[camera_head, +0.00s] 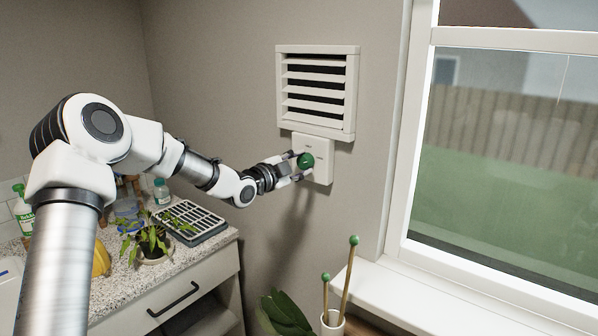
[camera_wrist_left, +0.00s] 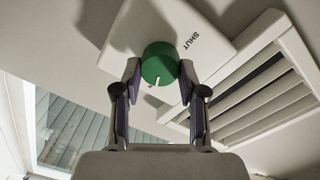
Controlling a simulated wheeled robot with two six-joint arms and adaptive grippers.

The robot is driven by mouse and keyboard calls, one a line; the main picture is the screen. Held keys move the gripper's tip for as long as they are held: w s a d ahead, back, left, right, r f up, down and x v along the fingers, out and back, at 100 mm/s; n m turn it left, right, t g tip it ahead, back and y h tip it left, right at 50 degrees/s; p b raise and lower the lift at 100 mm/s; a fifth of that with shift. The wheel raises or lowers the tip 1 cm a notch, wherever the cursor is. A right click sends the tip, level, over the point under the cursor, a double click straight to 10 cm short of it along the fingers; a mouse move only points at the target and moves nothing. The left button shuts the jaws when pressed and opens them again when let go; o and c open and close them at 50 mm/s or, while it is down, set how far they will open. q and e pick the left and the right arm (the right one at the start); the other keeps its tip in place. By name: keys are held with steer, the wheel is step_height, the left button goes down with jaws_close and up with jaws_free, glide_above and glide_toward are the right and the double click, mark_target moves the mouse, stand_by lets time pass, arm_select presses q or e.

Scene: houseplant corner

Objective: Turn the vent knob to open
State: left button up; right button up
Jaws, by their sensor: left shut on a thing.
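The green vent knob (camera_head: 306,160) sits on a white plate (camera_head: 325,170) on the wall, just below the louvred vent (camera_head: 317,88). My left gripper (camera_head: 299,166) is shut on the knob, with a finger on each side of it. The knob also shows in the left wrist view (camera_wrist_left: 159,63), with a white mark on its rim facing the gripper's palm. The word SHUT is printed on the plate beside the knob there. Dark gaps show between the vent's slats. My right gripper is not in view.
A window (camera_head: 510,150) with a white sill (camera_head: 450,305) is at the right. Below left, a counter holds a potted plant (camera_head: 152,243), a black-and-white tray (camera_head: 193,222) and bottles. A white pot with green-tipped sticks (camera_head: 333,322) stands at the bottom.

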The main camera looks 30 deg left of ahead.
arm_select(q)
steer(key=shift+a+m, duration=0.1)
steer(key=shift+m, duration=0.3)
steer(key=shift+r, duration=0.15)
steer(key=o, duration=0.9)
steer(key=shift+o, duration=1.3)
steer(key=shift+w, duration=0.2)
steer(key=shift+w+a+f, duration=0.15)
steer(key=shift+f, duration=0.15)
steer(key=shift+s+r, duration=0.15)
steer(key=shift+s, duration=0.25)
steer(key=s, duration=0.6)
steer(key=shift+s+a, duration=0.35)
steer(key=shift+s, duration=0.05)
steer(key=shift+w, duration=0.1)
